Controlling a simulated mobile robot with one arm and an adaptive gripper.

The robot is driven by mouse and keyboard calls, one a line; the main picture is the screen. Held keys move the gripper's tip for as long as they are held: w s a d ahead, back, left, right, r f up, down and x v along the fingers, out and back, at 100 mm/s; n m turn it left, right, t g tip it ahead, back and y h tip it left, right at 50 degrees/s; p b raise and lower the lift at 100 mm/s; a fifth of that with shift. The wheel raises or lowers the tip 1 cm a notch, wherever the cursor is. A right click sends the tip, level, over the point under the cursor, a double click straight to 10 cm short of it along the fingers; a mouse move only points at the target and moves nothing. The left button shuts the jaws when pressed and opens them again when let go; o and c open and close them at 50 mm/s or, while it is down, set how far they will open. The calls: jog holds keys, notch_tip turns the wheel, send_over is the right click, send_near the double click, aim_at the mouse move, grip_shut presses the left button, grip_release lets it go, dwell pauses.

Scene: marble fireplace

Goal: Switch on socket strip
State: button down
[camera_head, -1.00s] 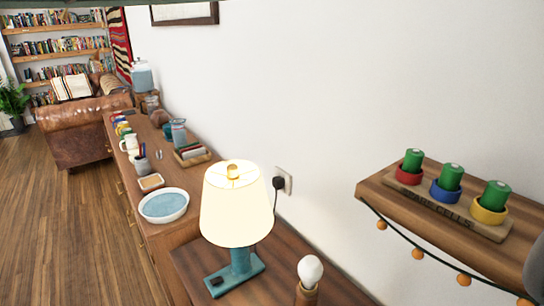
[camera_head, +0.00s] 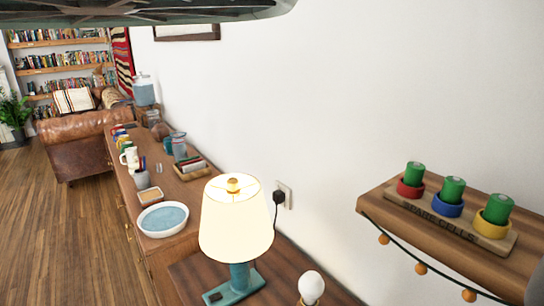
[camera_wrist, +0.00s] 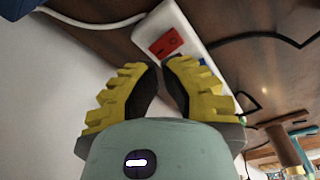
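The socket strip (camera_wrist: 178,35) is white and shows at the top of the wrist view, on brown wood. A red rocker switch (camera_wrist: 166,42) sits near its end, and a blue part shows farther along, partly hidden by a finger. I cannot tell the switch's position. My gripper (camera_wrist: 162,64) has ribbed yellow and black fingers. Its tips are close together with nothing between them, just below the red switch in the picture; I cannot tell whether they touch the strip. Neither the strip nor my gripper shows in the head view.
In the head view a lit lamp (camera_head: 236,220) and a bulb (camera_head: 311,286) stand on a wooden top near a wall socket (camera_head: 284,194). A shelf (camera_head: 375,207) with battery cells juts out at right. White and black cables run around the strip in the wrist view.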

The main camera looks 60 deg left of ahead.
jog(key=shift+f+b, duration=1.4)
jog(key=shift+f, duration=0.25)
dwell(1.3)
jog(key=shift+r, duration=0.1)
jog(key=shift+r+p, duration=2.5)
jog(key=shift+r, duration=0.95)
jog(key=shift+s, duration=0.1)
